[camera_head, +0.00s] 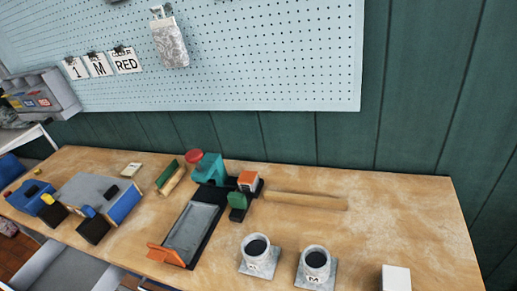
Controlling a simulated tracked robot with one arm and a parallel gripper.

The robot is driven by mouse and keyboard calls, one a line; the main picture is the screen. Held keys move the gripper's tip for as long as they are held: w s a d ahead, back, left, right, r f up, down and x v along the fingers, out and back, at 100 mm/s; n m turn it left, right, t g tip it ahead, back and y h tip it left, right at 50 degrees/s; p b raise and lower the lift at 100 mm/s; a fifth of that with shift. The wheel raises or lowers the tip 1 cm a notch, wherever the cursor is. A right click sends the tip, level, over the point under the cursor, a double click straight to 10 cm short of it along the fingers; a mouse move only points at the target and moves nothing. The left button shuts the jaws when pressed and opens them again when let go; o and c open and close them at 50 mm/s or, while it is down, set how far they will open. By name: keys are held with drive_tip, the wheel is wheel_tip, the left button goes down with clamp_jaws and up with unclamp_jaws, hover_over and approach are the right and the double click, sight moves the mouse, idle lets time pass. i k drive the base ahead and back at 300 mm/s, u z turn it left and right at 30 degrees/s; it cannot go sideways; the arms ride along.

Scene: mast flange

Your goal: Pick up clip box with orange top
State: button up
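A small box with orange on it (248,180) stands on the wooden table near the back, at the right end of a black base. It looks like the clip box, but it is too small to make out a clip. A dark green piece (238,201) sits just in front of it. Another orange part (167,254) is at the near end of a grey tray (191,232), so I cannot be fully sure which is the clip box. My gripper does not show in this view.
A teal device (209,168) with a red knob stands left of the box. A wooden rod (306,200) lies right of it. Two mugs (257,251) (315,265) and a white block (396,278) stand in front. The table's right side is mostly clear. A pegboard (270,50) hangs behind.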

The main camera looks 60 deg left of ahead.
sight(248, 181)
drive_tip(key=u, duration=0.45)
drive_tip(key=i, duration=0.85)
drive_tip(key=u, duration=0.75)
